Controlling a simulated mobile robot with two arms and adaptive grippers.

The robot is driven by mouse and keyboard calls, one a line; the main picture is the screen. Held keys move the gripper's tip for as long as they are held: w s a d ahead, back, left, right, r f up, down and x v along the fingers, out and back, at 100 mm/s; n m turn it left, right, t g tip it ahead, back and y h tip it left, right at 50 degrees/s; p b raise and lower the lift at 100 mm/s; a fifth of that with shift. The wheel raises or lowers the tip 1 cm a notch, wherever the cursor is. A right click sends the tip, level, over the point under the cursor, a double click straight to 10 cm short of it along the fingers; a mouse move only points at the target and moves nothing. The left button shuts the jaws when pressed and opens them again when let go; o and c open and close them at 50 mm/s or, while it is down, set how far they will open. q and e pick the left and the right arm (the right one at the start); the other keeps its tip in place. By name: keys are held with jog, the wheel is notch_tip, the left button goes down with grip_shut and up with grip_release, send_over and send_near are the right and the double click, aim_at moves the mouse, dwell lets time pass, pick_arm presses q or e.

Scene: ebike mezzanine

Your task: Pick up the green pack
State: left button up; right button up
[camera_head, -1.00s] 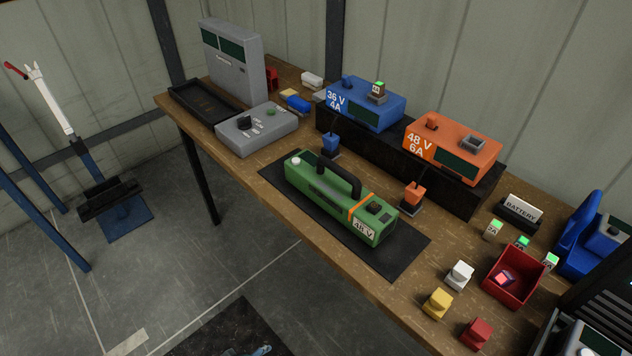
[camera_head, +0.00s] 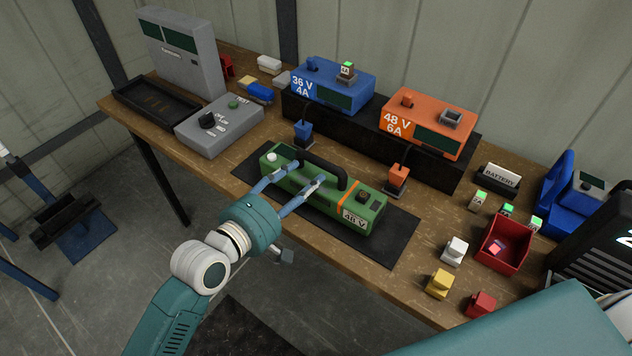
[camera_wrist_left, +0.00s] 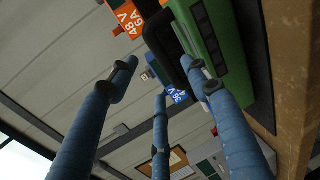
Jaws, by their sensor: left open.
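The green pack (camera_head: 362,211) with an orange stripe, a "48 V" label and a black top handle (camera_head: 328,167) lies on a dark mat (camera_head: 398,241) on the workbench. My left gripper (camera_head: 296,178) is open at the near side of the pack, its fingers reaching over the pack's left half beside the handle. In the left wrist view the blue fingers (camera_wrist_left: 158,68) are spread, with the green pack (camera_wrist_left: 228,52) and the black handle (camera_wrist_left: 163,48) close behind the right finger. Contact with the handle cannot be told. My right gripper is out of view.
Behind the pack stand a blue charger (camera_head: 333,84) and an orange charger (camera_head: 430,122), with a blue plug (camera_head: 303,133) and an orange plug (camera_head: 398,178) in front. A grey tester (camera_head: 218,126) stands left. A red bin (camera_head: 505,244) and small coloured blocks lie right.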

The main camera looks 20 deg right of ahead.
aim_at(320, 163)
pick_arm(q)
jog(key=x, duration=0.4)
jog(key=shift+d, duration=0.2)
jog(key=shift+w+d+p, duration=0.15)
jog(key=shift+w+p, duration=0.15)
jog(key=shift+p, duration=0.1)
jog(key=shift+p+x, duration=0.55)
jog(key=shift+x, duration=1.8)
jog(key=shift+w+a, duration=0.15)
jog(key=shift+a, duration=0.05)
